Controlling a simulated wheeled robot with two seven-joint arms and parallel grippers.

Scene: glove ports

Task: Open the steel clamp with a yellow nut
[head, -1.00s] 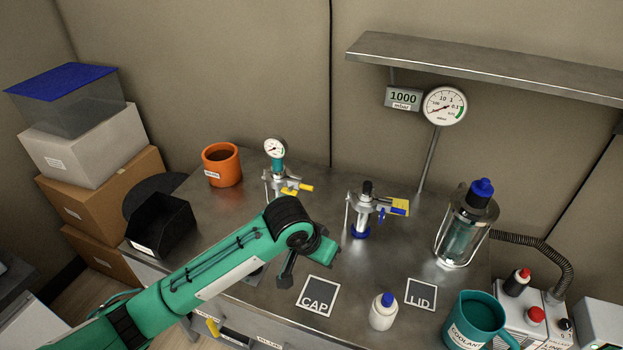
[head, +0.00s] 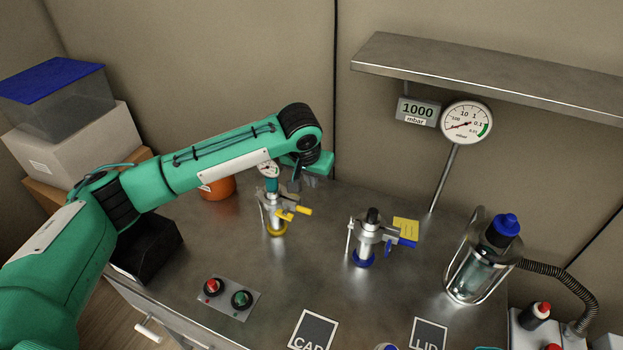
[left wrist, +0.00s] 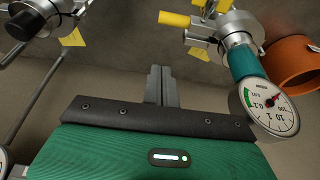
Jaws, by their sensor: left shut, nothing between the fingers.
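The steel clamp with yellow parts (head: 270,208) stands upright at the back left of the bench, with a yellow ring at its foot. Its yellow nut and lever (head: 302,210) stick out to the right. A teal-stemmed dial gauge (head: 269,170) tops it. My left gripper (head: 296,184) is above and just right of the gauge, apart from the clamp, its fingers together and empty. In the left wrist view, the shut fingers (left wrist: 160,86) point towards the upper middle, below a yellow handle (left wrist: 174,18); the gauge (left wrist: 270,107) is to their right. My right gripper is not in view.
A second steel clamp with blue parts (head: 368,235) and a yellow note (head: 406,228) stands to the right. An orange pot (head: 218,188) sits behind left. A button panel (head: 227,297) lies in front. A glass vessel (head: 478,265) and shelf (head: 480,70) are right.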

